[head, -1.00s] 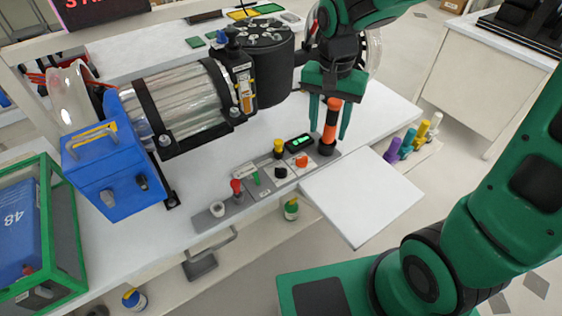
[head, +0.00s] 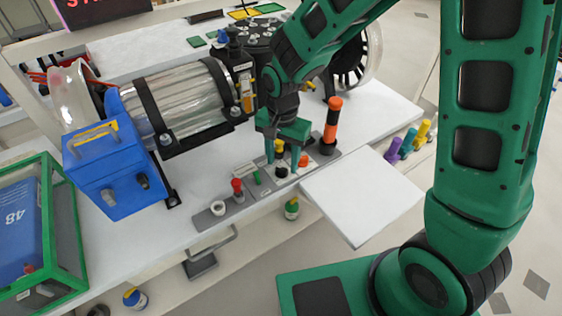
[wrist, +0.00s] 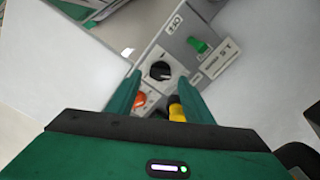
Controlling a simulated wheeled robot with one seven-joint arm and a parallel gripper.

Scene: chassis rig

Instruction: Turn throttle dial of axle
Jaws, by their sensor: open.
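A black dial (head: 281,173) sits on the grey control panel at the bench's front edge. In the wrist view the black dial (wrist: 160,71) lies between and just beyond my fingertips, its pointer mark facing right. I cannot read which control is labelled throttle. My gripper (head: 283,160) is open and points down over the panel; in the wrist view the gripper's fingers (wrist: 160,82) straddle the line to the dial. An orange knob (wrist: 140,99) and a yellow knob (wrist: 177,111) show between the fingers, nearer the palm. I cannot tell whether the fingers touch anything.
An upright orange-and-black lever (head: 332,120) stands right of my gripper. A green toggle (head: 257,177), a red knob (head: 237,186) and a white ring (head: 217,208) lie left along the panel. The motor assembly (head: 185,105) stands behind; a white board (head: 362,195) juts out in front.

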